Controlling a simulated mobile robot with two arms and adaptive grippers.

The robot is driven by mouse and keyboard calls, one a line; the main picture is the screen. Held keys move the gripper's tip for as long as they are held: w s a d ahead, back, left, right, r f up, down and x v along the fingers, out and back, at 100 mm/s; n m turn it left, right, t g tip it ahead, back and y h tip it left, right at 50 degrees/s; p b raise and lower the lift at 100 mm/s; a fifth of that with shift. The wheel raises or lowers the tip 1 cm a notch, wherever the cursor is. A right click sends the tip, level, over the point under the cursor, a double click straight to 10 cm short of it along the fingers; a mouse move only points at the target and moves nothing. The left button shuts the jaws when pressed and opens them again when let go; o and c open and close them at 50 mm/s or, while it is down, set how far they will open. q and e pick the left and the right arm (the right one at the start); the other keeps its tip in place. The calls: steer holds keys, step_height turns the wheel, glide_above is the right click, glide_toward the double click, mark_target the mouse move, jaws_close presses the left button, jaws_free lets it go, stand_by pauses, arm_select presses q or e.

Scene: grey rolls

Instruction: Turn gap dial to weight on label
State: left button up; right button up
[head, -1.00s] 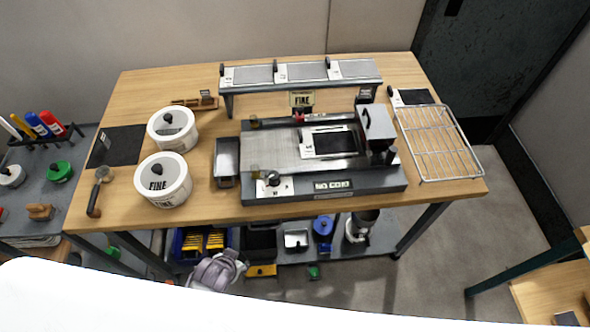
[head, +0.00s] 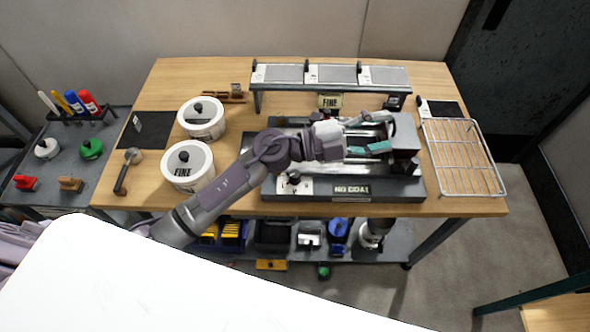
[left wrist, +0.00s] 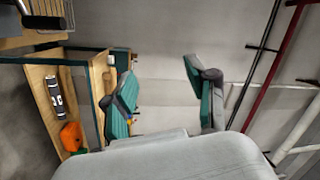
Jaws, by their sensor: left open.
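The coating machine (head: 345,196) sits on the wooden table, with a front plate reading "NO COAT". A dark round knob (head: 294,178), likely the gap dial, is on a white plate at the machine's front left; its setting is too small to read. A label reading "FINE" (head: 330,101) hangs on the rack behind. My left gripper (head: 382,132) is open and empty over the machine's right part, right of and beyond the knob. Its two teal-padded fingers stand apart in the left wrist view (left wrist: 160,85). My left arm hides much of the machine bed. My right gripper is not in view.
A roller-like handled tool (head: 127,172) lies at the left edge. A wire rack (head: 462,158) lies on the right. A raised rack (head: 330,76) stands behind.

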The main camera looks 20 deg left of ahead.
arm_select(q)
step_height(320, 180, down, 2)
steer(key=s+d+f+m+g+y, duration=0.1)
steer(key=s+d+m+g+y, duration=0.1)
steer(key=m+g, duration=0.3)
steer(key=m+g+y, duration=0.1)
steer(key=g+y, duration=0.2)
steer(key=y, duration=1.2)
glide_toward(295, 173)
steer(key=f+p, duration=0.1)
steer(key=f, duration=0.1)
steer(key=f+p, duration=0.1)
steer(key=f, duration=0.2)
steer(key=f+p, duration=0.2)
steer(key=f, duration=0.1)
steer(key=shift+d+f, duration=0.2)
steer(key=shift+d, duration=0.05)
steer(key=shift+f, duration=0.45)
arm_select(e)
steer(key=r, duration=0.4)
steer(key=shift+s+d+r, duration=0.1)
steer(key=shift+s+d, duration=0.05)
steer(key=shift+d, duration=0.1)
arm_select(q)
steer(key=shift+c, duration=0.2)
jaws_close()
